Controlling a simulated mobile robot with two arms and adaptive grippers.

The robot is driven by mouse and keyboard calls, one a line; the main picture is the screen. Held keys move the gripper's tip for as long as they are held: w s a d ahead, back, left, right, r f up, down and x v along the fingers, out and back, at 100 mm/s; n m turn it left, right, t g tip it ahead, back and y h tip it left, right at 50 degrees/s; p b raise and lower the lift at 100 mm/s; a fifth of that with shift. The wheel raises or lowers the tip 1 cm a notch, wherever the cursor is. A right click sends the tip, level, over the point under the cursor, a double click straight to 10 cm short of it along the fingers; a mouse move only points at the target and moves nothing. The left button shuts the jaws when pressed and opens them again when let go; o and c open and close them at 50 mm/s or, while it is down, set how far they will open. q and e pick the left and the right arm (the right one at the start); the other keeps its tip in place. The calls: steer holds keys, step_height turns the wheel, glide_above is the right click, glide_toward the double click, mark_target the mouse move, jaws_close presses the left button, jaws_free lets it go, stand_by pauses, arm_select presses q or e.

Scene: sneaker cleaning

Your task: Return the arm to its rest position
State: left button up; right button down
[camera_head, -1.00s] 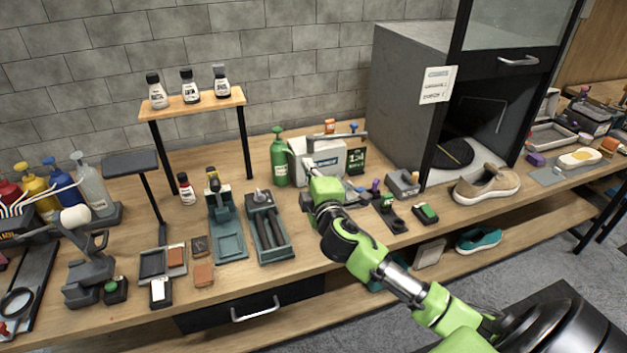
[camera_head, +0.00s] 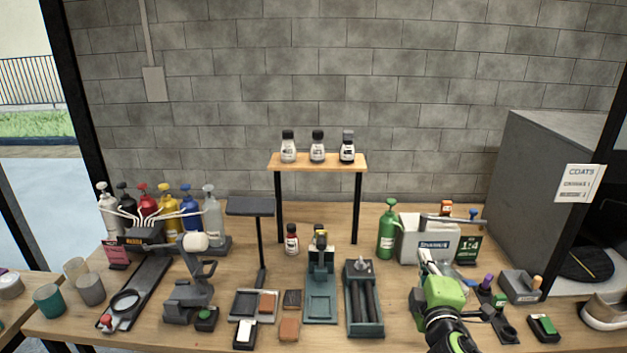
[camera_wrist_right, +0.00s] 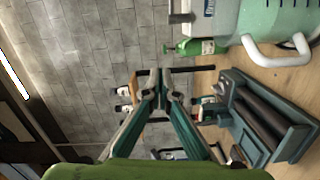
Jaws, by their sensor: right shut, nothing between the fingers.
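My right gripper (camera_head: 427,262) is at the right of the workbench in the head view, on a green arm coming up from the bottom edge. It is in front of the white labelled container (camera_head: 432,242) and holds nothing. In the right wrist view its fingers (camera_wrist_right: 160,85) meet at their tips, shut and empty, with the grey block wall behind them. Whether it touches the container cannot be told. My left arm and gripper are not in view.
A green bottle (camera_head: 389,230) and a teal tray with dark rollers (camera_head: 364,300) stand left of the arm. A small shelf (camera_head: 320,162) carries bottles. A grey cabinet (camera_head: 550,195) stands at the right, with a tan shoe (camera_head: 606,312) by it.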

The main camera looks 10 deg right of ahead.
steer(key=s+a+f+m+g+y, duration=0.1)
steer(key=s+a+f+m+g, duration=0.25)
steer(key=s+f, duration=0.5)
steer(key=s+a+f+m+g+y, duration=0.1)
steer(key=s+a+f+m+g, duration=0.25)
steer(key=s+f, duration=0.45)
steer(key=s+a+f+m+g+y, duration=0.25)
steer(key=s+a, duration=0.25)
steer(key=s, duration=0.3)
steer(key=s+a+f+m+g+y, duration=0.15)
steer(key=s+a+f+g, duration=0.3)
steer(key=s, duration=0.45)
step_height(320, 180, down, 25)
steer(key=s, duration=0.1)
steer(key=s+d+f+g, duration=0.1)
steer(key=s+d+f, duration=0.2)
steer(key=s+f, duration=1.3)
steer(key=shift+s+f+n+g, duration=0.3)
steer(key=shift+s+f+n, duration=0.1)
steer(key=shift+s, duration=0.35)
steer(key=shift+d, duration=0.1)
